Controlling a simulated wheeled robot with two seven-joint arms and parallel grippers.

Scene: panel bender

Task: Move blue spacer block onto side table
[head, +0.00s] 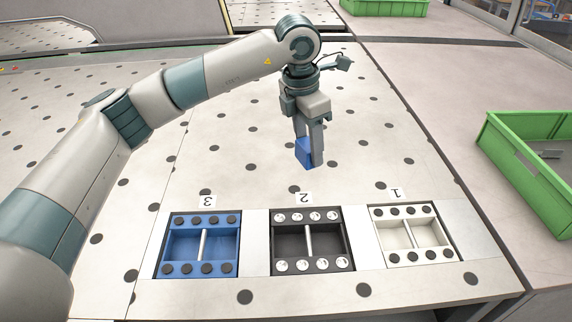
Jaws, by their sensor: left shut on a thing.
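The blue spacer block (304,153) is in the head view, a little above centre, over the perforated metal table. My left gripper (310,148) points down and is shut on it, with a finger in front covering part of the block. I cannot tell for sure whether the block's underside touches the table. My right gripper is not in view. A grey side surface (440,90) lies to the right of the perforated table; I cannot tell for sure whether it is the side table.
Three trays stand in a row at the front: blue tray 3 (203,219), black tray 2 (330,267) and white tray 1 (409,211). A green crate (530,185) stands at the right, and another green crate (385,8) at the back. The perforated table around the gripper is clear.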

